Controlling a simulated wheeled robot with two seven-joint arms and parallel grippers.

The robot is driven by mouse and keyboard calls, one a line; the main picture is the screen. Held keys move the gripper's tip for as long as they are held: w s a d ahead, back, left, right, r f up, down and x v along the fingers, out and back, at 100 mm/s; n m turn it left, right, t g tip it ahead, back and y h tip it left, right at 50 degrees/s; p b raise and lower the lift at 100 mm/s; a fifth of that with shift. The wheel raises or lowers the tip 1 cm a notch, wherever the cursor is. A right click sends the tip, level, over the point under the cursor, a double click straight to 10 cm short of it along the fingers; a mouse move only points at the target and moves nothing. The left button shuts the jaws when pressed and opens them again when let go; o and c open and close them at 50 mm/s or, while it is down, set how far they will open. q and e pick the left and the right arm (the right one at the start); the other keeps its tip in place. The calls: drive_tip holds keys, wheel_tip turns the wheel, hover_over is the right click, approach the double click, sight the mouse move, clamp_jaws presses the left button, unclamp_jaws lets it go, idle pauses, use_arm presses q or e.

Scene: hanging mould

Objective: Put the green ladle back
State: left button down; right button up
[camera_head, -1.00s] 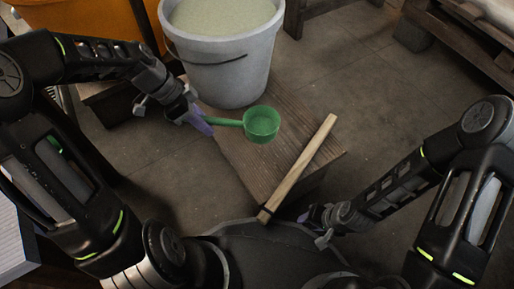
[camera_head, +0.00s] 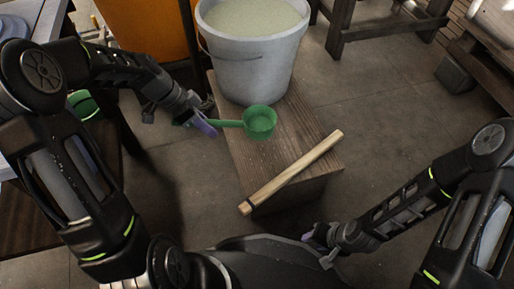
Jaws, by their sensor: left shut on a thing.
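The green ladle (camera_head: 260,122) is in the middle of the head view, its cup opening upward and its handle pointing left. My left gripper (camera_head: 208,126) is shut on the ladle's handle and holds it in front of the grey bucket. The cup appears over the wooden bench (camera_head: 243,163); I cannot tell its height above it. My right gripper (camera_head: 318,240) is low at the right of the bench, apart from everything; its jaws are too small and dark to read.
A grey bucket (camera_head: 248,70) of pale liquid stands on the bench's far end. A wooden stick (camera_head: 292,172) lies across the near end. A green container (camera_head: 84,104) sits at the left, partly behind my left arm. Floor right of the bench is clear.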

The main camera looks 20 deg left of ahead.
use_arm(q)
wheel_tip(320, 180, down, 5)
drive_tip(key=shift+b, duration=1)
wheel_tip(320, 180, down, 5)
drive_tip(key=shift+b, duration=1.05)
drive_tip(key=shift+f+b, duration=0.25)
drive_tip(key=shift+b, duration=0.05)
drive_tip(key=c, duration=1.3)
unclamp_jaws()
drive_tip(key=shift+r, duration=0.1)
